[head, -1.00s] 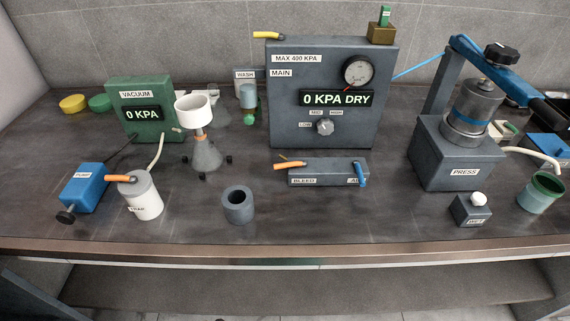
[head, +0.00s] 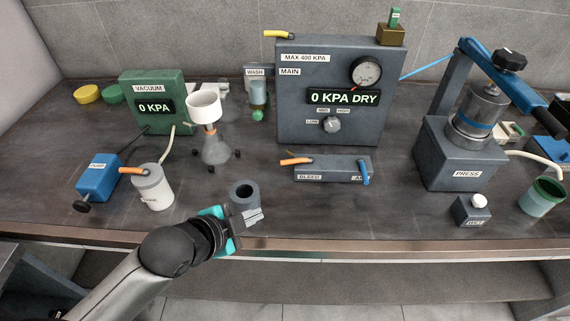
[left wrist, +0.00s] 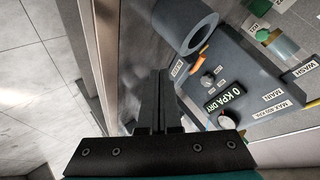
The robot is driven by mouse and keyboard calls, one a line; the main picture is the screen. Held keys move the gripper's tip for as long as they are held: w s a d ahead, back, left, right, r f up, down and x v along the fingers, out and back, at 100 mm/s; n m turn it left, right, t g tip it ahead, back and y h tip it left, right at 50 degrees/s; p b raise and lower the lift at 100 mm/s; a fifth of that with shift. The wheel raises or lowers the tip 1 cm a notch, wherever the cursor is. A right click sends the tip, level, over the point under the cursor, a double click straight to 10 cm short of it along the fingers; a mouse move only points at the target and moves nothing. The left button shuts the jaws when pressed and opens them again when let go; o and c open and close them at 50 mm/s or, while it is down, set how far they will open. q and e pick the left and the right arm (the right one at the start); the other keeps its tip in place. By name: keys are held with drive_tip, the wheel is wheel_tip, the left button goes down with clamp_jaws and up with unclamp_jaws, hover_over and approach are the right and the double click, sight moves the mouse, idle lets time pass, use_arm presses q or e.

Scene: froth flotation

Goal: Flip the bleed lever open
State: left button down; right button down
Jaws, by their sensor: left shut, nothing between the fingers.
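The bleed lever (head: 296,161) is orange and sits at the left end of a low dark block (head: 330,170) labelled BLEED, pointing left. A blue lever (head: 365,173) hangs at the block's right end. My left gripper (head: 258,216) is shut and empty, near the bench's front edge, in front of the grey hollow cylinder (head: 244,190) and short of the lever. In the left wrist view the shut fingers (left wrist: 155,85) point toward the bench; the orange lever (left wrist: 201,54) shows beside the cylinder (left wrist: 187,25). My right gripper is not in view.
The main panel (head: 300,100) stands behind the block, its display reading 0 KPA DRY. The funnel stand (head: 214,148) and white trap jar (head: 154,190) are on the left. The press (head: 460,155) is on the right. Bench surface between cylinder and block is clear.

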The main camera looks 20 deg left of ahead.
use_arm(q)
drive_tip(key=w+r+m+t+h, duration=0.2)
drive_tip(key=w+r+m+t, duration=0.15)
drive_tip(key=r+m, duration=0.2)
drive_tip(key=b, duration=0.1)
approach(293, 161)
drive_tip(key=shift+n+g, duration=0.35)
drive_tip(key=shift+g, duration=0.1)
drive_tip(key=w+d, duration=0.1)
drive_tip(key=d, duration=0.1)
drive_tip(key=w+d, duration=0.1)
drive_tip(key=shift+w+d+r, duration=0.25)
drive_tip(key=shift+w+d, duration=0.15)
drive_tip(key=shift+w+a+f+b, duration=0.5)
drive_tip(key=shift+w+a+f, duration=0.1)
drive_tip(key=shift+w+f, duration=0.1)
drive_tip(key=shift+w+a+f, duration=0.25)
drive_tip(key=shift+w+f, duration=0.1)
drive_tip(key=shift+w, duration=0.15)
drive_tip(key=shift+w+a, duration=0.1)
drive_tip(key=shift+w+a, duration=0.65)
drive_tip(key=shift+s, duration=0.1)
